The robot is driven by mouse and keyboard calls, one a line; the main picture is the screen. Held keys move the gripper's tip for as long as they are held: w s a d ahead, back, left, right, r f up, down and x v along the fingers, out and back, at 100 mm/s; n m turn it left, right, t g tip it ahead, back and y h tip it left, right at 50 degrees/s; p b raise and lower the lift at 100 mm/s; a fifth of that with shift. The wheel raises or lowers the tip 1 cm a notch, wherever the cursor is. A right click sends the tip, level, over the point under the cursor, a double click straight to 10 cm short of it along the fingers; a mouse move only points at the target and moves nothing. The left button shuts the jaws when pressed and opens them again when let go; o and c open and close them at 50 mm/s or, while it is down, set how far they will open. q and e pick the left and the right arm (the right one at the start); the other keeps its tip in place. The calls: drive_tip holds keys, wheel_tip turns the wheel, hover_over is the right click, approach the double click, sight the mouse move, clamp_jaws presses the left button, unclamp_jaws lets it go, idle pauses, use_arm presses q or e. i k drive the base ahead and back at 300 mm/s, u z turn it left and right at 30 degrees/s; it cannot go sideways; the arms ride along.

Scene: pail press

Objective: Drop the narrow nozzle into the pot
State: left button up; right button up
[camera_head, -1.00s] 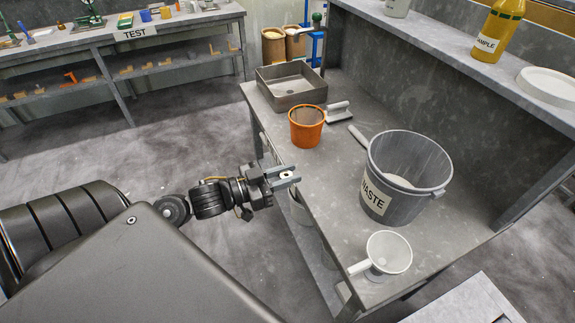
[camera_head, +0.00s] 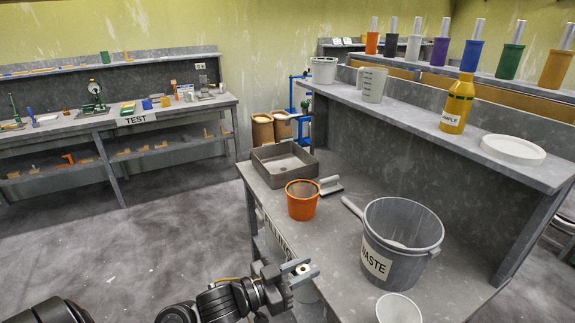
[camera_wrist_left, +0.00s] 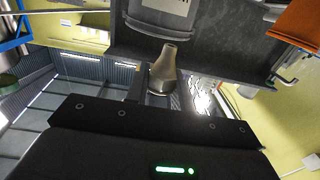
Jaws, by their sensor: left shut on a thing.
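My left gripper (camera_head: 300,273) is at the lower middle of the head view, beside the left edge of the workbench. It is shut on the narrow nozzle, whose pale end (camera_head: 302,269) barely shows between the fingers. In the left wrist view the nozzle (camera_wrist_left: 165,70) is a taupe, tapering piece with a wider end toward the gripper. An orange pot (camera_head: 302,202), open at the top, stands on the bench beyond the gripper, apart from it. The orange pot also shows at the upper right of the left wrist view (camera_wrist_left: 300,24). My right gripper is not in view.
A grey WASTE bucket (camera_head: 402,243) stands right of the orange pot, with a white cup (camera_head: 398,309) in front. A grey tray (camera_head: 285,165) and a scoop-like tool (camera_head: 330,186) lie behind the pot. A raised shelf (camera_head: 460,135) carries a yellow SAMPLE bottle (camera_head: 457,104) and jugs.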

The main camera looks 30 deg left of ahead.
sight(301, 214)
drive_tip(key=k, duration=1.05)
drive_tip(key=u, duration=0.6)
drive_tip(key=i, duration=0.7)
drive_tip(key=u, duration=0.8)
drive_tip(key=i, duration=0.85)
drive_tip(key=z, duration=0.85)
drive_tip(key=i, duration=0.95)
drive_tip(key=z, duration=0.95)
